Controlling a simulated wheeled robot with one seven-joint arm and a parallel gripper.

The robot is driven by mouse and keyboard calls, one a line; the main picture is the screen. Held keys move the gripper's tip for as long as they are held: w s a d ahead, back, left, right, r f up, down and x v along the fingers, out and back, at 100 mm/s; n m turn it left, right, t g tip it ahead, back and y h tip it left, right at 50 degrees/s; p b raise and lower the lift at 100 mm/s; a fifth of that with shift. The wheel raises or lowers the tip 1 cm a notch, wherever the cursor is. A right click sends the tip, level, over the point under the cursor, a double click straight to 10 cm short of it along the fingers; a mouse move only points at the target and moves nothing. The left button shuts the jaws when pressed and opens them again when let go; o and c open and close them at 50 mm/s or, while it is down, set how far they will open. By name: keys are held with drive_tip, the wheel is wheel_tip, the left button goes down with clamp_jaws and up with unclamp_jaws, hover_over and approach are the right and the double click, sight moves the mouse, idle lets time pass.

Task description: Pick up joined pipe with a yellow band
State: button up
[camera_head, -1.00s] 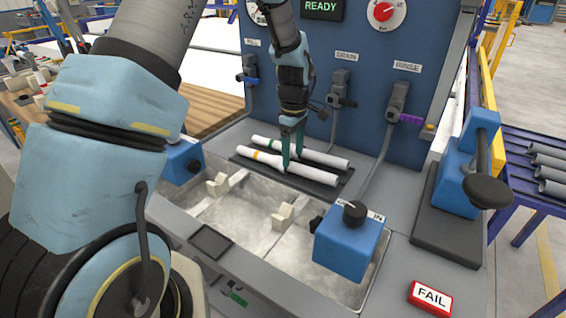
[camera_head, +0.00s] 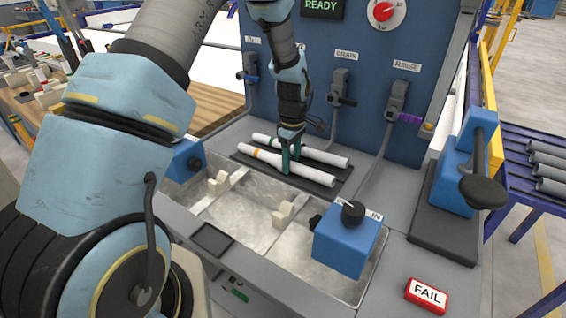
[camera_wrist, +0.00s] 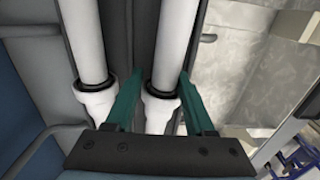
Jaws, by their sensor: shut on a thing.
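Two white joined pipes lie side by side on a dark tray (camera_head: 344,178) behind the sink. The front pipe (camera_head: 316,177) has a yellow band near its left end; the rear pipe (camera_head: 326,157) has a green band. My gripper (camera_head: 291,162) points down with its teal fingers around the middle of the front pipe, shut on it. In the wrist view, the fingers flank the right-hand pipe (camera_wrist: 170,50), at its thicker joint, and the other pipe (camera_wrist: 90,50) lies outside the left finger. I cannot tell whether the held pipe is clear of the tray.
A metal sink (camera_head: 245,215) with cream pipe rests lies in front of the tray. A blue box with a black knob (camera_head: 346,245) stands at its right. A blue panel (camera_head: 365,60) with taps rises close behind. A blue lever press (camera_head: 455,190) stands right.

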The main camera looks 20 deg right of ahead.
clamp_jaws()
drive_tip(key=shift+r, duration=0.1)
